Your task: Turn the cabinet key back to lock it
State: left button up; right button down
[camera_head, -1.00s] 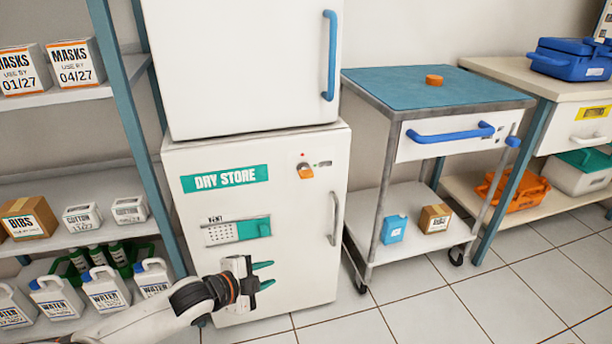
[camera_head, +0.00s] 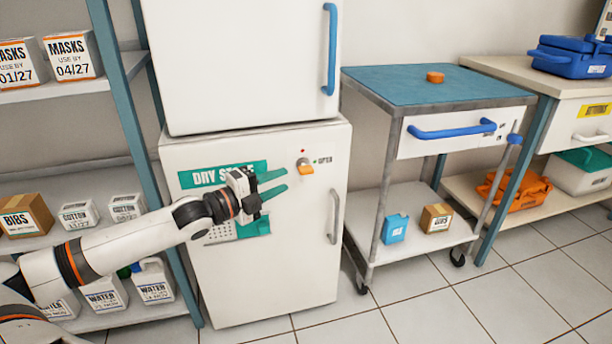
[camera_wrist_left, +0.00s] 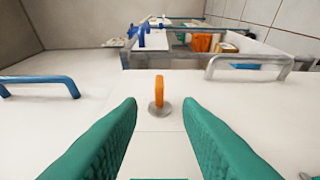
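The orange cabinet key (camera_head: 306,168) sits in a round metal lock on the front of the white dry store cabinet (camera_head: 290,260). A small red light and a label stand beside the lock. In the left wrist view the key (camera_wrist_left: 159,91) stands ahead, between the green fingertips and beyond them, touching neither. My left gripper (camera_head: 282,182) is open and empty, just left of the key; its fingers also show in the left wrist view (camera_wrist_left: 160,108). It hides part of the dry store sign. My right gripper is not in view.
The cabinet's grey handle (camera_head: 335,216) is right of the key. An upper white unit with a blue handle (camera_head: 330,52) stands above. A shelf rack (camera_head: 130,120) is close on the left, and a trolley (camera_head: 400,88) stands at the right.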

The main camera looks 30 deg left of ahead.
aim_at(300, 173)
pick_arm(q)
jog(key=shift+b+x, duration=1)
jog(key=shift+x, duration=3.2)
grip_shut()
